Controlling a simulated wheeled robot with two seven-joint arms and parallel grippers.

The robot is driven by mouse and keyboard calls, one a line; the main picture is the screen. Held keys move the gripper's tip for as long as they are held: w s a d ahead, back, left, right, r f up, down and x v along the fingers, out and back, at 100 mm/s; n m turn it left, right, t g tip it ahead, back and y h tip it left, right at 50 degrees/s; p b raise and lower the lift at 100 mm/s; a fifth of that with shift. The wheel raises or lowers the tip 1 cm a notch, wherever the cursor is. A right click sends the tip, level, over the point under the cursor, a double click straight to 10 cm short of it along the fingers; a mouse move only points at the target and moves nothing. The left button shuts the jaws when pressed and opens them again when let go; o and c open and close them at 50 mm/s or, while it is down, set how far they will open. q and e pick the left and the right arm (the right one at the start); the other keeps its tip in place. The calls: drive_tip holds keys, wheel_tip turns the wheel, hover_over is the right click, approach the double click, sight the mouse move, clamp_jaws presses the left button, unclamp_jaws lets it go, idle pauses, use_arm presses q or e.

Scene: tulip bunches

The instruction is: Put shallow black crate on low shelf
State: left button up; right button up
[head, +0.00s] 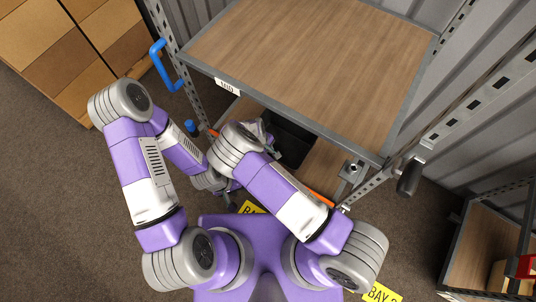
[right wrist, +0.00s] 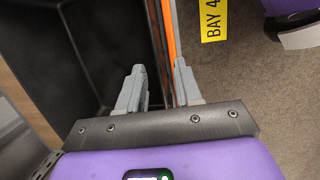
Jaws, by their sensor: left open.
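The shallow black crate (head: 290,142) is at the low shelf (head: 325,168), under the middle shelf, which hides its far part. I cannot tell whether it rests fully on the boards. The visible crate interior is empty.
The wooden middle shelf (head: 310,50) with a grey frame overhangs the low shelf. Perforated rack posts (head: 365,188) stand at both sides. A blue handle (head: 165,68) is at left, a black-handled part (head: 409,177) at right.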

drive_tip(key=p+v, duration=0.2)
drive_tip(key=v, duration=0.8)
drive_tip(key=shift+s+a+r, duration=0.1)
drive_tip(key=shift+r, duration=0.05)
